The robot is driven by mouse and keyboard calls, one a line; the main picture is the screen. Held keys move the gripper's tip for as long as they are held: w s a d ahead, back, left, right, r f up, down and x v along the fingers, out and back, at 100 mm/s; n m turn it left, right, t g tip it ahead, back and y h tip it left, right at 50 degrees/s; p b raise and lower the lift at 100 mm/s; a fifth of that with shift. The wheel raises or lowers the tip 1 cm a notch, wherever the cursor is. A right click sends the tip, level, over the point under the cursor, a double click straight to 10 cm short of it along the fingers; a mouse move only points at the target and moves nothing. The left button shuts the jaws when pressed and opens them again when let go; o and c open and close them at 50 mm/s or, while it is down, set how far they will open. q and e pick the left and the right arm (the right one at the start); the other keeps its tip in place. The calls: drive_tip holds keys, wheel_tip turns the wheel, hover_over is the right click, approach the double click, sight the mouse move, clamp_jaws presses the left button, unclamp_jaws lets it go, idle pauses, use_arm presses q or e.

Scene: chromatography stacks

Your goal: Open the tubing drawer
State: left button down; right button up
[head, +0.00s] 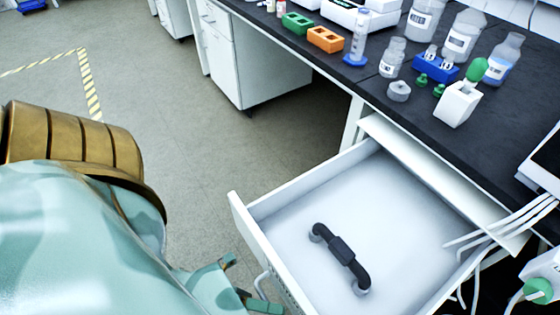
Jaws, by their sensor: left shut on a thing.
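The tubing drawer (240,222) is white and stands pulled well out from under the black bench, its inside in plain view. A dark curved tubing piece with grey ends (342,252) lies on its floor. My left gripper (248,284) is at the outer side of the drawer front, shut on the pale drawer handle (261,284). The drawer front hides part of the handle, and my arm covers the lower left. My right gripper is not in view.
White tubes (500,226) hang over the drawer's right side. The black bench top (425,125) holds bottles, an orange rack (325,39), a blue rack (435,68) and a white holder with a green-topped item (458,103). The floor (190,150) left of the drawer is clear.

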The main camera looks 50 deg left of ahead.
use_arm(q)
drive_tip(key=shift+s+a+f, duration=0.1)
drive_tip(key=c, duration=1.5)
unclamp_jaws()
